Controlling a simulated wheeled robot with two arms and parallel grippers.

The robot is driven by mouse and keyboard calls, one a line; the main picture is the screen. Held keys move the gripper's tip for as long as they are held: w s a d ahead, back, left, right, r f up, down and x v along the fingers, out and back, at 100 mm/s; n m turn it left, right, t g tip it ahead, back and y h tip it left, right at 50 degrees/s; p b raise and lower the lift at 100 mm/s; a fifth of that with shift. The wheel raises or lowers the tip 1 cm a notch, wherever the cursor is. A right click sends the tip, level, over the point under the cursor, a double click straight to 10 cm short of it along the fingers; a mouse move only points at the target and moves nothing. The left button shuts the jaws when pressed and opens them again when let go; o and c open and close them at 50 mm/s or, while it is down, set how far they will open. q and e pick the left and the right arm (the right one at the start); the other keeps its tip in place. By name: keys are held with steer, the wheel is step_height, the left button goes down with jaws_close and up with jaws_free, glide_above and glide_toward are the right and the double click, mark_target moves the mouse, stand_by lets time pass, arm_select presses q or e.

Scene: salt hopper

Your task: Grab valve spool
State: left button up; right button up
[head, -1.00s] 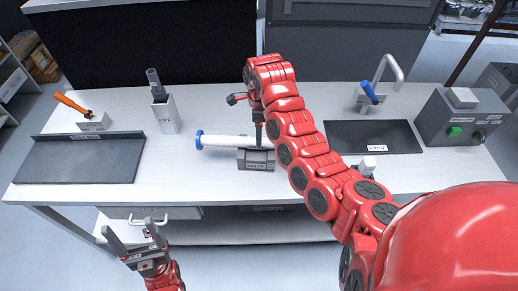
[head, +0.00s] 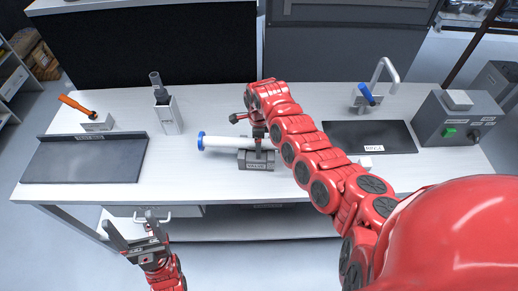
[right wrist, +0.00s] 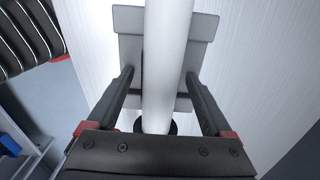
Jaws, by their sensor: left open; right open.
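The valve spool is a white cylinder (head: 222,142) with a blue end on its left. It lies level across a dark grey block labelled VALVE (head: 256,161) near the table's front edge. My right gripper (head: 258,140) points down over the spool above the block. In the right wrist view the open right gripper (right wrist: 160,78) has one finger on each side of the white cylinder (right wrist: 165,55), with gaps showing. The grey block (right wrist: 128,22) is beneath. My left gripper (head: 130,223) is open and empty in front of the table.
A dark tray (head: 85,160) and an orange-handled tool (head: 75,104) in a stand are at left. A holder with a grey tool (head: 167,115) stands behind the spool. A dark mat (head: 370,138), a tap (head: 385,75) and a control box (head: 455,120) are at right.

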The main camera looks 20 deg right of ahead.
jaws_close()
stand_by(1.3)
